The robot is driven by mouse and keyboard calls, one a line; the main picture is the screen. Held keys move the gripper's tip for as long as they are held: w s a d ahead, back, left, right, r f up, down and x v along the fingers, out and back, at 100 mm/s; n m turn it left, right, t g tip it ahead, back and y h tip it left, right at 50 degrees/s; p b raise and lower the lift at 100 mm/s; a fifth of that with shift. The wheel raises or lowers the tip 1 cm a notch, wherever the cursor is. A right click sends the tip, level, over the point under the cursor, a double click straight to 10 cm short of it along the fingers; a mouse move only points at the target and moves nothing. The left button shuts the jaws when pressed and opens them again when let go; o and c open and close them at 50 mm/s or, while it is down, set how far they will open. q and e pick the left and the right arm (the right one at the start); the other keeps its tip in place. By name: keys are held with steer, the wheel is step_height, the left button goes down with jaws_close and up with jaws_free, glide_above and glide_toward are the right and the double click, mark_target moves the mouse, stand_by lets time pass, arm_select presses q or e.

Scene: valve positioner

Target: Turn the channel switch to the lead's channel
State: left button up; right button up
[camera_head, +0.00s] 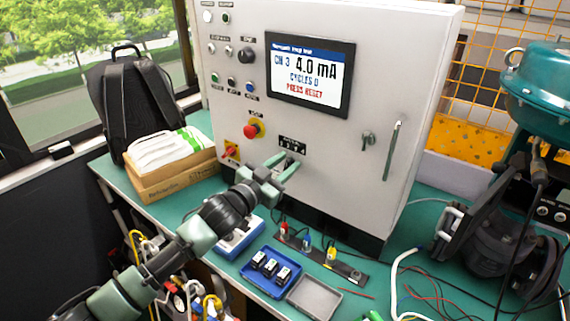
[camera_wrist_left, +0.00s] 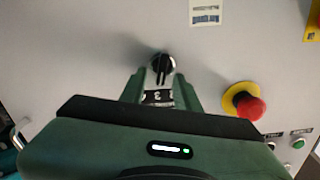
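The grey cabinet (camera_head: 330,185) carries a screen (camera_head: 310,73) reading CH 3, 4.0 mA, CYCLES 0 and a red PRESS RESET line. My left gripper (camera_head: 283,168) is at the panel, fingers open on either side of the knob; I see no clear contact. A "3" shows between the fingers in the left wrist view. A strip (camera_head: 310,255) on the bench has red, blue and yellow plugs. My right gripper is not in view.
Loose cables and a teal actuator (camera_head: 540,90) are at right.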

arm_select(q)
jaws_close()
steer(key=shift+m, duration=0.3)
steer(key=shift+s+d+m+p, duration=0.15)
steer(key=shift+m+p, duration=0.15)
steer(key=shift+m, duration=0.8)
steer(key=shift+d+f+m, duration=0.1)
steer(key=shift+f+m, duration=0.05)
steer(key=shift+m, duration=0.65)
steer(key=shift+d+f+m, duration=0.1)
steer(key=shift+m, duration=0.7)
steer(key=shift+s, duration=0.1)
jaws_free()
